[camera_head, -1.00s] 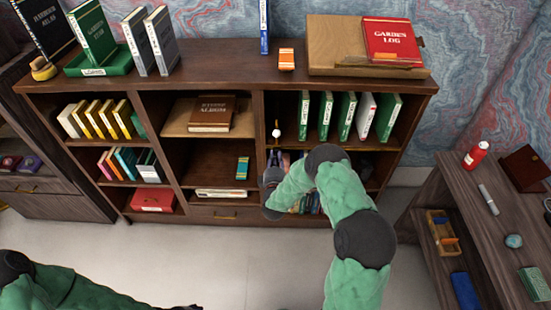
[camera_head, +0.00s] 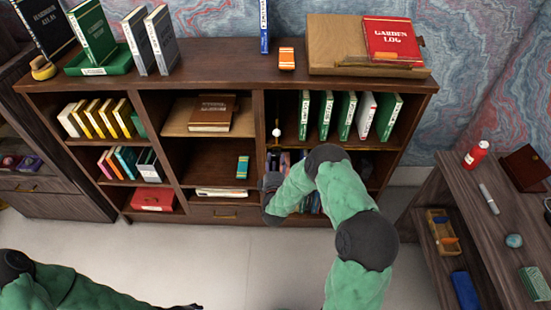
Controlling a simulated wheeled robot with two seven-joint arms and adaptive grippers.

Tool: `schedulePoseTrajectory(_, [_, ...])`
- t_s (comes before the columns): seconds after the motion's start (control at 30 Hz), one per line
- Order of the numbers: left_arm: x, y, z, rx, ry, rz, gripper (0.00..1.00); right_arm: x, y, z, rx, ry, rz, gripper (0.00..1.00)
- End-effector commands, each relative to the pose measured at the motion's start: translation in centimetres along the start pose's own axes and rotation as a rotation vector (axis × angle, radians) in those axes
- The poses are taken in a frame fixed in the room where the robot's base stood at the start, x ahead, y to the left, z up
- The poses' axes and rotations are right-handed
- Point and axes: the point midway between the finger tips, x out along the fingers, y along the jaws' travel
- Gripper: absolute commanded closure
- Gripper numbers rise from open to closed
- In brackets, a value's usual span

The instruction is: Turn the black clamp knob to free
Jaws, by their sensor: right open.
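My own wrist and forearm partly hide the gripper. Only a dark tip of my left gripper (camera_head: 187,307) shows at the bottom edge, far from the bookcase; its jaws cannot be made out.
The wooden bookcase (camera_head: 222,148) holds several green books (camera_head: 346,116) right of the knob and other books below, partly behind my right arm. A brown album (camera_head: 211,112) lies in the middle bay. A side desk (camera_head: 480,205) stands at the right. The floor in front is clear.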

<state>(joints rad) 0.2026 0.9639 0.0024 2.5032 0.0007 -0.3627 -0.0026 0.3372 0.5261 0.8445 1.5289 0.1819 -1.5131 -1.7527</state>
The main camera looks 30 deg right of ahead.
Motion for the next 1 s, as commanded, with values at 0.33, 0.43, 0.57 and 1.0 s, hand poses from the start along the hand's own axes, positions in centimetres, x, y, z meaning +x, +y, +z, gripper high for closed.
schedulePoseTrajectory(0.33, [0.0, 0.0, 0.0, 0.0, 0.0, 0.0, 0.44, -6.8, 0.0, -0.1, -0.001, 0.002, -0.003, 0.55])
schedulePoseTrajectory(0.43, [0.0, 0.0, 0.0, 0.0, 0.0, 0.0, 0.44, -8.2, 0.0, 0.0, 0.0, 0.001, -0.002, 0.55])
schedulePoseTrajectory(0.57, [0.0, 0.0, 0.0, 0.0, 0.0, 0.0, 0.44, -9.3, -0.1, 0.0, -0.001, 0.0, -0.002, 0.55])
schedulePoseTrajectory(1.0, [0.0, 0.0, 0.0, 0.0, 0.0, 0.0, 0.44, -9.7, 0.0, 0.0, 0.0, -0.001, -0.001, 0.55])
